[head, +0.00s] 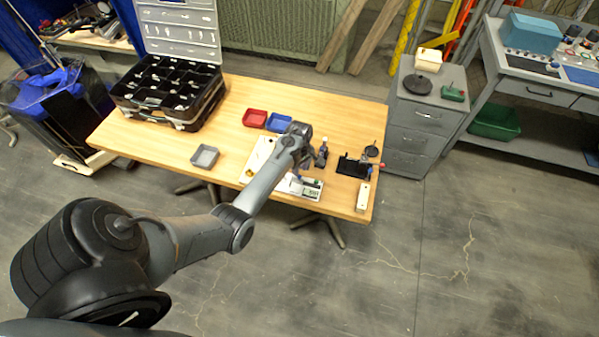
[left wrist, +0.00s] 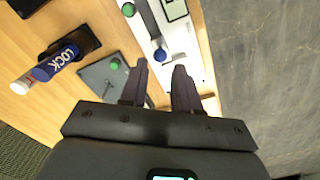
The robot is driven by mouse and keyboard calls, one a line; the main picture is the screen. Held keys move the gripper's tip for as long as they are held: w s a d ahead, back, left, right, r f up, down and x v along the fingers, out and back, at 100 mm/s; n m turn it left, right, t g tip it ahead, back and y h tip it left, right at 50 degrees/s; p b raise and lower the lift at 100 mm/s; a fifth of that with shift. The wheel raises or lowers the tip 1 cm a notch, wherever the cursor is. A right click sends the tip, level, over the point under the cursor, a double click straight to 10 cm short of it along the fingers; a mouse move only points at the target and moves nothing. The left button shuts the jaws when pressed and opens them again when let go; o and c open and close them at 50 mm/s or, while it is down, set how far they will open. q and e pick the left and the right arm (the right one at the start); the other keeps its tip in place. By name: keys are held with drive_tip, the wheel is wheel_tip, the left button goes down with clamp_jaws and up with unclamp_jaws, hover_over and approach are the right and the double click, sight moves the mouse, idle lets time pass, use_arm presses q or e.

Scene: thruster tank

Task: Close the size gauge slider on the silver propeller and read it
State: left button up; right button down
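My left gripper (head: 299,172) hangs over the front right part of the wooden table. In the left wrist view its two fingers (left wrist: 160,68) stand apart with a gap between them, and nothing is seen held. A pale device with a small display (head: 308,188), which looks like the size gauge, lies just below the gripper. In the left wrist view this pale device (left wrist: 185,40) runs past the fingertips, with a blue knob (left wrist: 160,55) just beyond the gap and a green knob (left wrist: 128,9) farther up. I cannot make out the silver propeller or the slider's position. My right gripper is not in view.
A blue cylinder marked LOCK (left wrist: 58,62) sits in a dark holder beside a grey plate (left wrist: 100,80). A black fixture (head: 352,167) stands at the table's right end. Red (head: 255,117) and blue (head: 279,122) trays, a grey tray (head: 205,156) and a black compartment case (head: 168,90) are farther left.

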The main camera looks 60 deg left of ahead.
use_arm(q)
drive_tip(key=shift+r, duration=2.45)
